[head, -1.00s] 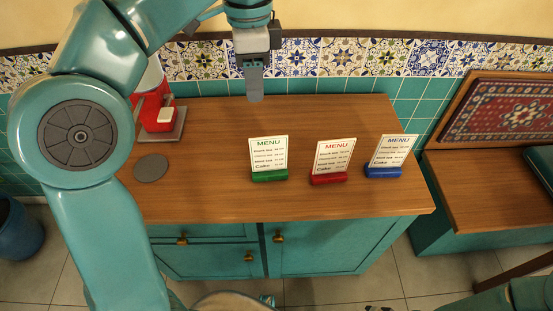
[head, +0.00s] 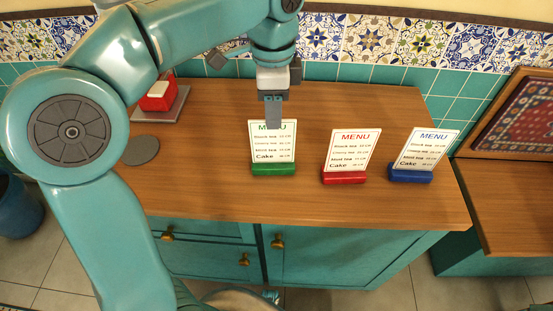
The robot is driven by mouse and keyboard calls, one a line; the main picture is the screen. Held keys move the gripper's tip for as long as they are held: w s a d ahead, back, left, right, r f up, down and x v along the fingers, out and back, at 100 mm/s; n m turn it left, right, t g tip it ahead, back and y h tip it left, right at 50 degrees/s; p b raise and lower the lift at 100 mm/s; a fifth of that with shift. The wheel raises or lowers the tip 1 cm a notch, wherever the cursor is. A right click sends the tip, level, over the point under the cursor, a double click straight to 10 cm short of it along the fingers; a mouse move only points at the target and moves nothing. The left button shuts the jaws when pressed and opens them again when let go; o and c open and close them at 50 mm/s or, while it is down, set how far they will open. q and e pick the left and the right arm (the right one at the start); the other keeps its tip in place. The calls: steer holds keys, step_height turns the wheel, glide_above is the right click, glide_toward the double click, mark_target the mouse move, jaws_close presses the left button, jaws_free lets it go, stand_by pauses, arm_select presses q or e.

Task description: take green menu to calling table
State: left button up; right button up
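The green menu (head: 272,150) is a white card upright in a green base, standing on the wooden counter (head: 230,205). My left gripper (head: 273,122) points down at the top of this card, and its grey finger covers part of the heading in the head view. I cannot tell whether it touches the card or is above or behind it. The fingers overlap from this angle, so their opening does not show. My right gripper is out of view. I cannot identify the calling table in this view.
A red menu (head: 350,155) and a blue menu (head: 424,154) stand to the right on the counter. A dark round disc (head: 140,150) and a red object (head: 157,95) on a tray are at left. A wooden bench (head: 510,195) is at right. The counter's front strip is clear.

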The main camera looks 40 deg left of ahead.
arm_select(q)
steer(key=s+f, duration=0.1)
steer(key=b, duration=0.2)
glide_above(273, 147)
step_height(273, 147, down, 5)
steer(key=shift+w, duration=0.15)
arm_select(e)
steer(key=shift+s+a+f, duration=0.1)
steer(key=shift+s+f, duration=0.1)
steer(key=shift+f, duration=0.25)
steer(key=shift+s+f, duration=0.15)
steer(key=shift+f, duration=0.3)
arm_select(q)
steer(key=shift+a, duration=0.1)
jaws_close()
